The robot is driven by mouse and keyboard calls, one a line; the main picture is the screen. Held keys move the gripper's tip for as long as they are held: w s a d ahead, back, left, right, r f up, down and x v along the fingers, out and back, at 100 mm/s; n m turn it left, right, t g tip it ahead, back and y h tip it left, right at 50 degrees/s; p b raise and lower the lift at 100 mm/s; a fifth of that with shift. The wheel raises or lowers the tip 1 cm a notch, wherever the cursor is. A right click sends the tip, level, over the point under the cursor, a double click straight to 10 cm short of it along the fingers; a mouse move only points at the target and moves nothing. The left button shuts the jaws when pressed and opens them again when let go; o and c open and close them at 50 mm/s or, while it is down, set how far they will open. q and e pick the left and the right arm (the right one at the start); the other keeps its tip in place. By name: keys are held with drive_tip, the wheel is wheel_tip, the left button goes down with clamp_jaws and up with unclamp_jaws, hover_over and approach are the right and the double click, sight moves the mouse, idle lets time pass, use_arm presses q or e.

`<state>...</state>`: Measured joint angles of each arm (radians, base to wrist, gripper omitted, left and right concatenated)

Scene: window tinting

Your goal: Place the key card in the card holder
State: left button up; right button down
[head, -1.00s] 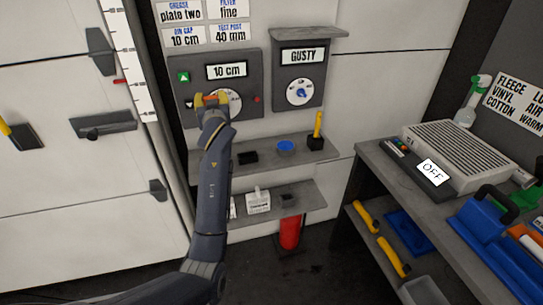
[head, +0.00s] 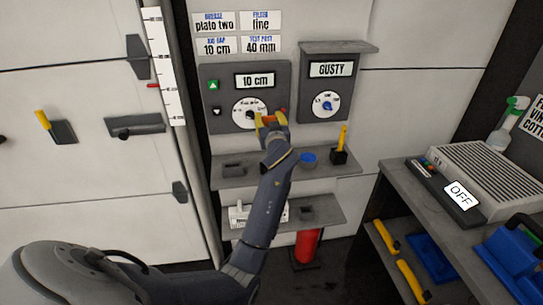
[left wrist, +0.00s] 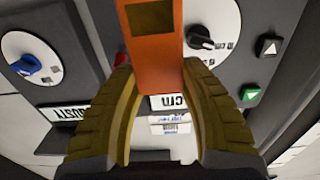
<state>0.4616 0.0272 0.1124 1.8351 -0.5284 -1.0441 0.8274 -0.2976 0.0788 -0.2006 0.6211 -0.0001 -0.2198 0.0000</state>
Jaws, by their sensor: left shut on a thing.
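My left gripper (head: 271,119) is raised in front of the lower right of the grey "10 cm" panel (head: 222,97), overlapping the edge of its white dial. Its yellow fingers are shut on an orange flat piece, apparently the key card (left wrist: 152,70), which has a rectangular window near its far end. In the left wrist view the card points up between the fingers (left wrist: 158,85). I cannot tell for sure which thing is the card holder; a small dark block (head: 232,169) on the upper shelf may be it. My right gripper is not in view.
The "GUSTY" panel (head: 326,88) is to the right. The upper shelf (head: 269,174) holds a blue dish (head: 307,159) and a black stand with a yellow tool (head: 340,152). A red cylinder (head: 307,246) stands below. A grey bench (head: 417,212) is at right.

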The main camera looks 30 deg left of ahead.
use_arm(q)
wheel_tip(320, 180, down, 14)
drive_tip(key=shift+f, duration=0.15)
idle(0.5)
drive_tip(key=shift+f, duration=0.2)
drive_tip(key=o, duration=1.1)
drive_tip(key=shift+r, duration=0.15)
